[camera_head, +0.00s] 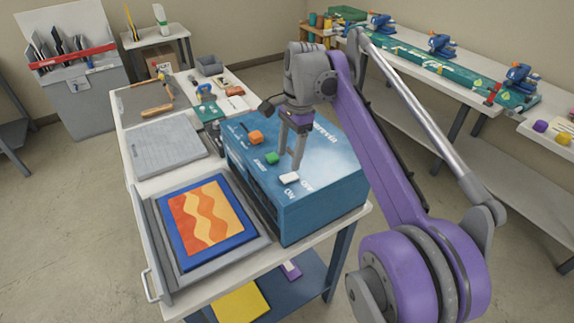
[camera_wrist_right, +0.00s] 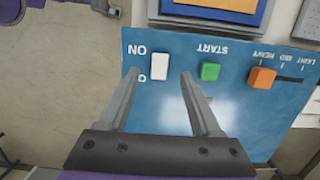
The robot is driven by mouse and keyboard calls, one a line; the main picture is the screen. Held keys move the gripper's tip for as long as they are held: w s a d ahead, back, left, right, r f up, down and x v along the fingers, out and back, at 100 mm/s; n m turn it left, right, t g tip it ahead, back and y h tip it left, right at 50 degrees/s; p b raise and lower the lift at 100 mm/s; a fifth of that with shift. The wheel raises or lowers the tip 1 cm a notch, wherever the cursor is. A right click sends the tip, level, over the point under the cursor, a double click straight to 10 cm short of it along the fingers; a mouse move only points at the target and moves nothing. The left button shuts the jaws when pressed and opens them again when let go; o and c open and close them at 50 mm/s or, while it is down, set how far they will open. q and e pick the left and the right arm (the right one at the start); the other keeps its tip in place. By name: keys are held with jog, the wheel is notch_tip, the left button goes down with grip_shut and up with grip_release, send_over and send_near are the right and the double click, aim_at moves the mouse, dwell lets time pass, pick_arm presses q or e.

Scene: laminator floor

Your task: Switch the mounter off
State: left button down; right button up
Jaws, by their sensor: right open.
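The mounter (camera_head: 330,190) is a blue box machine on the white bench. Its top carries a white switch (camera_head: 289,178) with ON and OFF lettering, a green START button (camera_head: 272,158) and an orange slider knob (camera_head: 256,137). My right gripper (camera_head: 290,158) points down over the top, open and empty, near the white switch. In the right wrist view, the white switch (camera_wrist_right: 160,66) appears between the spread fingertips (camera_wrist_right: 160,73). One finger partly covers a label beside it. I cannot tell whether a fingertip touches the switch or which way it is tipped. My left gripper is out of view.
A grey board (camera_head: 165,147) and tools lie farther back on the bench. A long table with green equipment (camera_head: 420,62) stands at right. Floor between is clear.

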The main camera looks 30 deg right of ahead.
jog(key=r, duration=0.5)
jog(key=shift+d, duration=0.4)
jog(key=shift+f, duration=0.1)
jog(key=s+a+f+n+t+h, duration=0.1)
jog(key=s+a+f+n+t, duration=0.2)
jog(key=s+a+f+n, duration=0.2)
jog(key=s+a+f+n+t, duration=0.3)
jog(key=s+a+f+n, duration=0.2)
jog(key=s+f+n, duration=0.7)
jog(key=s+f, duration=0.3)
jog(key=f, duration=0.2)
jog(key=shift+s+f+h, duration=0.25)
jog(key=shift+f+h, duration=0.15)
